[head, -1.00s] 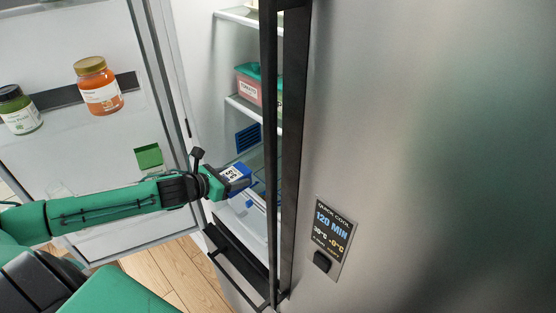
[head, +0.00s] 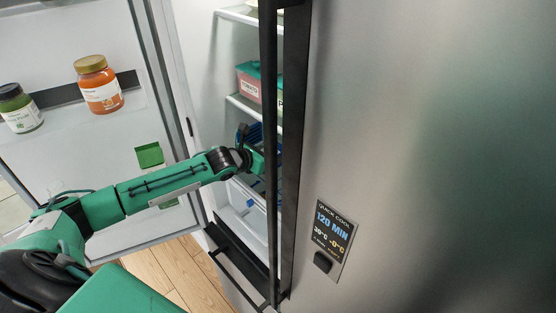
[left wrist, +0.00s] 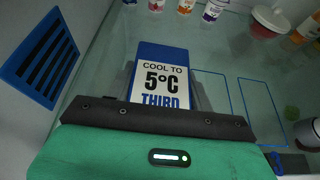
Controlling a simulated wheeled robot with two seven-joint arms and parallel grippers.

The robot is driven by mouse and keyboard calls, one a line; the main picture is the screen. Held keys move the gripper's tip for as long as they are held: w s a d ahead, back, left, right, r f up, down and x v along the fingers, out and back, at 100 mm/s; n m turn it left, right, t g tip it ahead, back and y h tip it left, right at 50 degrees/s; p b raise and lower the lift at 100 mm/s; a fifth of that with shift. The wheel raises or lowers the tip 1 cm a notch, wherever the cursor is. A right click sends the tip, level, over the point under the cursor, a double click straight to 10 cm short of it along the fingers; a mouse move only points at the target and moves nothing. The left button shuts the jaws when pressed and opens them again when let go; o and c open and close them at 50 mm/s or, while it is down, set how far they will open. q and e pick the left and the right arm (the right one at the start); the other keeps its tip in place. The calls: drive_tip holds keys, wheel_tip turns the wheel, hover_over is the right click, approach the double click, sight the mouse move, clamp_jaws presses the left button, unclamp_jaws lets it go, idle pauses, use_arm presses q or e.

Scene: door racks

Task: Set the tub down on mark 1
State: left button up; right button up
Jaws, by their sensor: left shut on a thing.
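The tub, a blue block with a white label reading "COOL TO 5°C THIRD" (left wrist: 160,82), is gripped ahead of my left gripper in the left wrist view. Grey fingers of my left gripper (left wrist: 162,90) close on its two sides. In the head view my left gripper (head: 254,162) reaches inside the fridge, its fingertips hidden behind the dark door handle. I cannot tell whether the tub touches the shelf. My right gripper is not in view.
A blue slotted vent (left wrist: 41,58) is on the wall at left. Several jars, such as a purple-labelled one (left wrist: 214,10), stand at the shelf's far side. A pink box with teal lid (head: 249,88) sits on a higher shelf. The open door (head: 85,165) and steel door (head: 430,150) flank my arm.

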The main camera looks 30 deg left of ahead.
use_arm(q)
drive_tip(key=shift+w+d, duration=0.2)
drive_tip(key=shift+w, duration=0.4)
drive_tip(key=shift+w+d, duration=0.15)
drive_tip(key=shift+w, duration=0.45)
drive_tip(key=f+b, duration=0.3)
drive_tip(key=shift+w+d+f, duration=0.15)
drive_tip(key=shift+w+f, duration=0.05)
drive_tip(key=shift+f, duration=0.05)
drive_tip(key=o, duration=1.3)
drive_tip(key=shift+f, duration=0.15)
drive_tip(key=shift+c, duration=0.2)
